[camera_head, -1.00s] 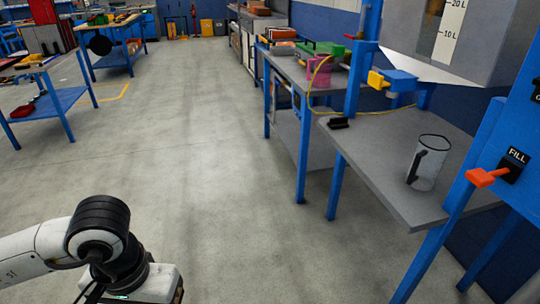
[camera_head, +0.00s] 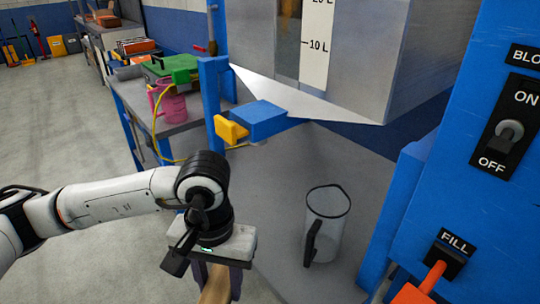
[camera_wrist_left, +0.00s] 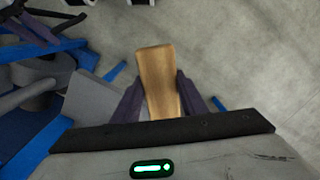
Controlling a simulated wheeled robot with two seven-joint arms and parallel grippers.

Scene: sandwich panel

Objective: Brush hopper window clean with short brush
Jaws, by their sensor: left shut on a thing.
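The hopper (camera_head: 420,50) is a grey metal box at the upper right of the head view. Its narrow window (camera_head: 288,45) looks brownish and dusty, beside a white litre scale (camera_head: 316,45). My left gripper (camera_head: 217,284) is below and left of the window, apart from it, pointing down. It is shut on a light wooden piece, seemingly the short brush's handle (camera_head: 212,290). The wood also shows between the dark fingers in the left wrist view (camera_wrist_left: 158,75). Bristles are not visible. My right gripper is not in view.
A clear jug (camera_head: 327,225) with a black handle stands on the grey bench right of my gripper. A blue slide gate with a yellow handle (camera_head: 232,131) juts out under the hopper. A blue panel with switches (camera_head: 490,180) stands at right.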

